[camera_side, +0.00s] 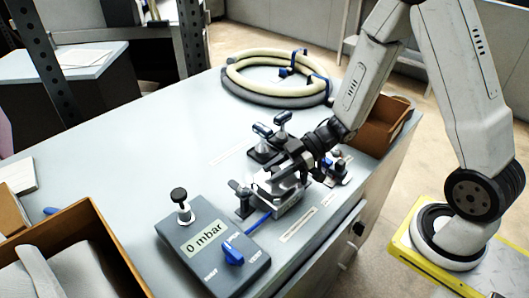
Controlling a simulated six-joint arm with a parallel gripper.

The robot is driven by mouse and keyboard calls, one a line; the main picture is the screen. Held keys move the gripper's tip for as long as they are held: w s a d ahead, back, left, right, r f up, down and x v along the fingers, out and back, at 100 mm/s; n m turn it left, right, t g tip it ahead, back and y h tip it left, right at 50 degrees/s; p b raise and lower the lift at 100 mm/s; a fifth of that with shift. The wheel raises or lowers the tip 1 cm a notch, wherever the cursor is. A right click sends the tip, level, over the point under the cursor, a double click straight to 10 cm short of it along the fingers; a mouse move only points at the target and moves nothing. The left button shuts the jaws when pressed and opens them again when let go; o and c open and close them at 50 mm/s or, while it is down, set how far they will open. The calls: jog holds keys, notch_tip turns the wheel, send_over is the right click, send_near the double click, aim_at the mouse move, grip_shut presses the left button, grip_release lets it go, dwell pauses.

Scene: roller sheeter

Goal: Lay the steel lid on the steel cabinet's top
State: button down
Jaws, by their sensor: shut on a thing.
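My gripper (285,168) reaches down from the upper right over the middle of the table. It is shut on the steel lid (277,186), a shiny metal piece at its fingertips. The small steel cabinet (293,207) is directly under the lid, its front wall showing. The gripper hides part of the lid and of the cabinet's top. I cannot tell whether the lid touches the cabinet or is just above it.
Black clamps with dark blue handles (271,128) stand behind the cabinet, and another clamp (241,196) is at its left. A gauge box (212,247) reading 0 mbar is in front, with a blue tube. Brown bins (381,125) and a coiled hose (275,95) edge the table (150,150).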

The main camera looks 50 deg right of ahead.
aim_at(275, 169)
jog(key=shift+f, duration=0.15)
jog(key=shift+c, duration=1.9)
grip_release()
jog(key=shift+v, duration=1.1)
jog(key=shift+s+d+r, duration=0.1)
jog(key=shift+d+r, duration=0.25)
jog(key=shift+r, duration=3.3)
